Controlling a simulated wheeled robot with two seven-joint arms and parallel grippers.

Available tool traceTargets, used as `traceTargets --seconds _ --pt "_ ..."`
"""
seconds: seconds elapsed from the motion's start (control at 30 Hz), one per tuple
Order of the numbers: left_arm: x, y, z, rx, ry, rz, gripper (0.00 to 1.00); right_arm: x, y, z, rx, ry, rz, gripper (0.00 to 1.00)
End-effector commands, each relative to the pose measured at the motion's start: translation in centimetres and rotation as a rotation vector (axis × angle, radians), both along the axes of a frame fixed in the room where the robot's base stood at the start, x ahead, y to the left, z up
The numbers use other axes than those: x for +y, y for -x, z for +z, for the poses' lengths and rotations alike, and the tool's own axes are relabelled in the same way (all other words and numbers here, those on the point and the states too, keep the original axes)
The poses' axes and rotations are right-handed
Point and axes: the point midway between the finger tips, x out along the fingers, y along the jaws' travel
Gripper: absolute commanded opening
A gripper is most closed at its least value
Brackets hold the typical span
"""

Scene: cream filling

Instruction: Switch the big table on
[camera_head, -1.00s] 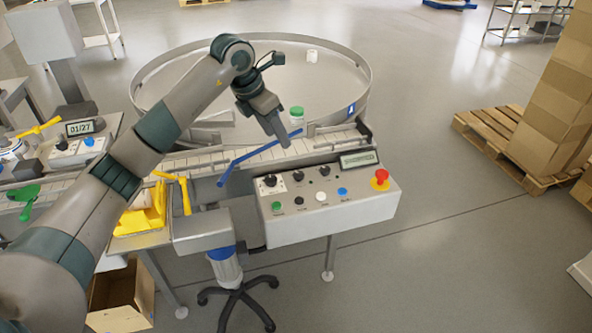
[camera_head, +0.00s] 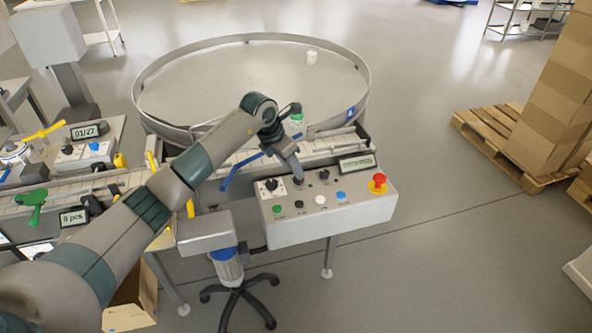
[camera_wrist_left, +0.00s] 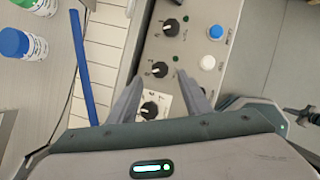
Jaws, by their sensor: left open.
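The big round table (camera_head: 240,80) stands behind the conveyor, with a raised metal rim. In front of it is a grey control box (camera_head: 330,215) with black rotary knobs, a green button (camera_head: 277,208), a white button (camera_head: 320,200), a blue button (camera_head: 341,196), a red emergency knob (camera_head: 378,181) and a display (camera_head: 356,164) that seems to read "STOPPED". My left gripper (camera_head: 296,176) is over the upper left of the box. In the wrist view its open fingers (camera_wrist_left: 160,90) straddle the knob row, with a knob (camera_wrist_left: 160,69) between the tips. My right gripper is not in view.
A blue guide bar (camera_head: 240,168) crosses the conveyor beside my gripper. Boxes on a pallet (camera_head: 500,140) are at right.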

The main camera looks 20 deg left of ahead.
Motion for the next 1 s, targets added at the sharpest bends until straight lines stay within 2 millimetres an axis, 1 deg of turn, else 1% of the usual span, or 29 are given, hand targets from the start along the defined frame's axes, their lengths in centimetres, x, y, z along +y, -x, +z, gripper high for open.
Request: traceTargets --seconds 0.03,0.2,0.3,0.5,0.77,0.8,0.87,0.9,0.93,1.0 --pt "-0.3 -0.2 -0.6 0.004 0.003 0.001 0.45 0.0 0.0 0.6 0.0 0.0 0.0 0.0" --pt "-0.8 -1.0 -2.9 0.003 0.002 0.001 0.45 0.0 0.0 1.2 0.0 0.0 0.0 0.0" --pt "-0.9 -1.4 -3.8 0.001 0.001 0.001 0.45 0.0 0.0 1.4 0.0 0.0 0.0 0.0" --pt "-1.1 -1.6 -4.6 0.0 0.001 0.0 0.45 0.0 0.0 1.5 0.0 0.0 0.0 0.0" --pt "-1.1 -1.6 -4.6 -0.001 0.001 0.0 0.45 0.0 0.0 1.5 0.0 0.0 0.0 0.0" --pt "-1.1 -1.6 -4.6 -0.001 0.001 0.0 0.35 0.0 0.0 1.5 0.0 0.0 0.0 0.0" --pt "-1.1 -1.6 -4.6 -0.001 0.001 0.0 0.21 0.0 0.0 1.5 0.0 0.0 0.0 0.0" --pt "-1.1 -1.6 -4.6 -0.001 0.001 0.0 0.11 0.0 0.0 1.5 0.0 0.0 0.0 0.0" --pt "-1.1 -1.6 -4.6 -0.001 0.001 0.0 0.04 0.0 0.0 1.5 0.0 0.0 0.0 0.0" --pt "-1.1 -1.6 -4.6 -0.001 0.001 0.0 0.04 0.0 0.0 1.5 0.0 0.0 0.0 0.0"
